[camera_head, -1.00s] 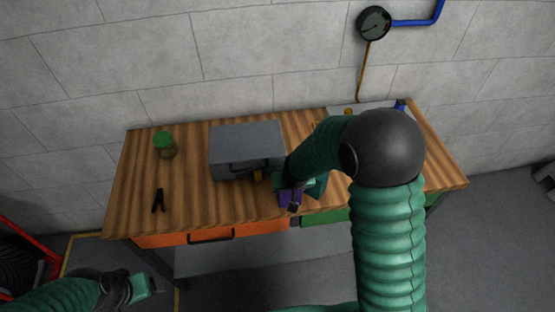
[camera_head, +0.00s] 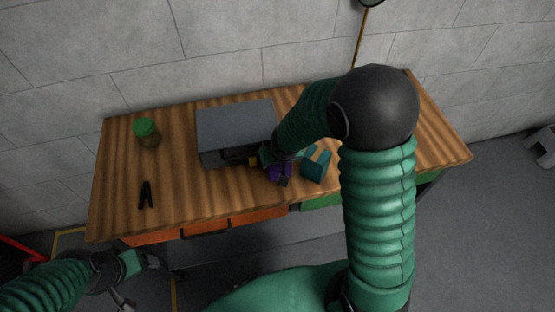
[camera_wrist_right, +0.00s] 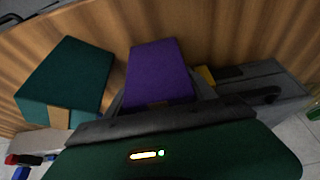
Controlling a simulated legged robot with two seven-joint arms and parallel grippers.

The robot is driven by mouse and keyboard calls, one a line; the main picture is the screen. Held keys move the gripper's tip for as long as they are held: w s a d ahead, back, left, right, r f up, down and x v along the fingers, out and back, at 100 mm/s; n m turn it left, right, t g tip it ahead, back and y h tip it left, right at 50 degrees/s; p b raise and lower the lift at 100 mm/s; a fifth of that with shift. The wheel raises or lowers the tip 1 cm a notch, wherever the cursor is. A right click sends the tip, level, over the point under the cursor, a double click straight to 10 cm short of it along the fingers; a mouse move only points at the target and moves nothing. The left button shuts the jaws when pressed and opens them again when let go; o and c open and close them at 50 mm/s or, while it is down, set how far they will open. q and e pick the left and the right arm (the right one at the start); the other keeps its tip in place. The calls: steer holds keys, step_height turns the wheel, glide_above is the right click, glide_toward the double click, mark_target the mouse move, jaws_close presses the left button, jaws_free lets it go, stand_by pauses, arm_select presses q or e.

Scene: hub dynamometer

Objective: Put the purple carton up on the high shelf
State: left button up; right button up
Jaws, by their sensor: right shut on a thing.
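The purple carton (camera_head: 279,173) is at the bench's front edge, partly hidden by my right gripper (camera_head: 282,160). In the right wrist view the purple carton (camera_wrist_right: 158,70) stands between the two fingers of my right gripper (camera_wrist_right: 160,98), which is shut on it. I cannot tell whether the carton still touches the bench. My left gripper (camera_head: 143,261) is low at the left, in front of the bench and away from the carton; its finger opening is unclear. No high shelf shows in these views.
A teal carton (camera_head: 316,167) stands close right of the purple one. A grey toolbox (camera_head: 236,125) is just behind and left on the wooden bench (camera_head: 190,190). A green-lidded jar (camera_head: 147,133) and a black clamp (camera_head: 145,195) are farther left. My right arm hides the bench's right part.

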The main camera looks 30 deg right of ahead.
steer(key=shift+a+f+b, duration=0.2)
steer(key=shift+f+b, duration=0.05)
steer(key=shift+b, duration=0.05)
steer(key=o, duration=1.6)
steer(key=shift+d, duration=0.1)
steer(key=shift+w+d, duration=0.1)
steer(key=shift+d, duration=0.35)
